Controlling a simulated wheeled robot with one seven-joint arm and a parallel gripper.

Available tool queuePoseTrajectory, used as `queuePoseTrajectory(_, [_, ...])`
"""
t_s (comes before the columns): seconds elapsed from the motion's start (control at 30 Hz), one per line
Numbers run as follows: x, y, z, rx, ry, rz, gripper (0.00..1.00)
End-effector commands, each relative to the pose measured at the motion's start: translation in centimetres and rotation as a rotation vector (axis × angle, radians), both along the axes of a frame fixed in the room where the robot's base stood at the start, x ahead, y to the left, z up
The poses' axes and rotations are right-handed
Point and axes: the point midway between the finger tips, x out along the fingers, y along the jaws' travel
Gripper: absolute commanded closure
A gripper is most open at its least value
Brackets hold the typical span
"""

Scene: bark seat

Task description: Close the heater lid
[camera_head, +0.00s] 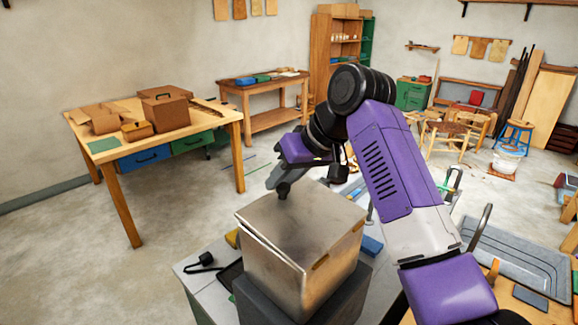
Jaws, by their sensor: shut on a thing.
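The heater (275,282) is a dull metal box on a dark grey block, in the lower middle of the head view. Its lid (310,222) lies over the top, almost flat. A narrow dark gap shows between lid and box along the left front edge. My gripper (283,192) points down at the far left part of the lid, with its fingers close together at the lid's surface. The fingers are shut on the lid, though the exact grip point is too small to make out.
The heater stands on a grey-topped bench (205,272) with a black plug-like item (203,260) on its left. A blue item (371,244) lies to the right. A wooden table with boxes (230,118) stands at the back left, with open floor between.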

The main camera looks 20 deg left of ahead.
Motion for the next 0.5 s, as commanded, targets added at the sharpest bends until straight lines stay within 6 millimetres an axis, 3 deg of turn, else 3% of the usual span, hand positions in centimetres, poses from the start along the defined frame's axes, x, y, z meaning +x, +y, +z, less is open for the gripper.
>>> queuePoseTrajectory(0.2, [-0.5,0.8,-1.7,-0.077,0.043,0.013,1.0])
queuePoseTrajectory(0.5, [-0.5,0.9,-2.5,-0.109,0.054,0.013,1.0])
